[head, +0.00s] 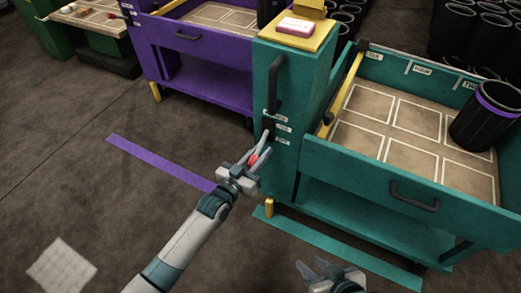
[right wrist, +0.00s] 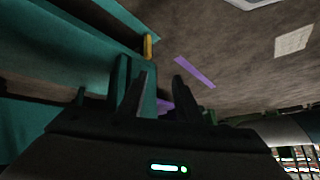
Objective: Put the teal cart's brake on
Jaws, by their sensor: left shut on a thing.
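The teal cart (head: 320,197) stands at the right in the head view; it also shows at the left of the right wrist view (right wrist: 75,50). Its tall end post (head: 291,75) carries a black upright handle and, lower down, a dark slot with small white labels (head: 281,128). My left gripper (head: 261,147) is at the post beside the lowest labels, shut on a small red part (head: 253,159), which looks like the brake lever's end. The fingers hide most of it. My right gripper (head: 322,270) is low in front of the cart, open and empty; its separated fingers show in the wrist view (right wrist: 160,90).
A purple cart (head: 205,62) stands behind, left of the post. The teal cart's tray holds a black sleeve (head: 482,125) with a purple band. Purple (head: 155,160) and teal (head: 340,247) strips mark the floor.

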